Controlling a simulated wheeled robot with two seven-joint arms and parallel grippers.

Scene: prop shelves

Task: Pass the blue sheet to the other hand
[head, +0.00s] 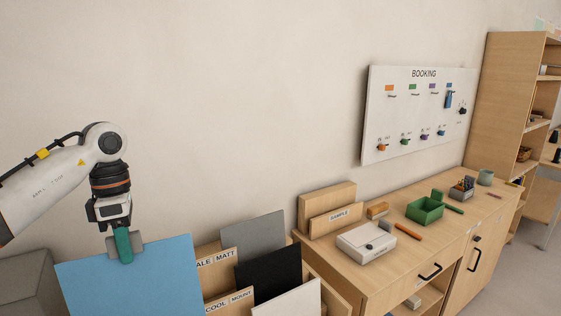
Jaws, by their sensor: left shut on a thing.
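The blue sheet (150,279) is at the lower left of the head view, and its lower part is cut off by the frame. My left gripper (124,250) comes down from above onto the sheet's top edge. It is shut on that edge, with a green finger in front of the sheet. The sheet hangs upright, slightly tilted, in front of the left end of the sheet rack. My right gripper is not in view.
A rack holds grey, black (270,275) and white sheets between labelled wooden dividers. To the right, a wooden cabinet (340,274) carries a sample box, a white device, a green tray (425,210) and pots. A booking board (415,115) hangs on the wall. A grey box stands at far left.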

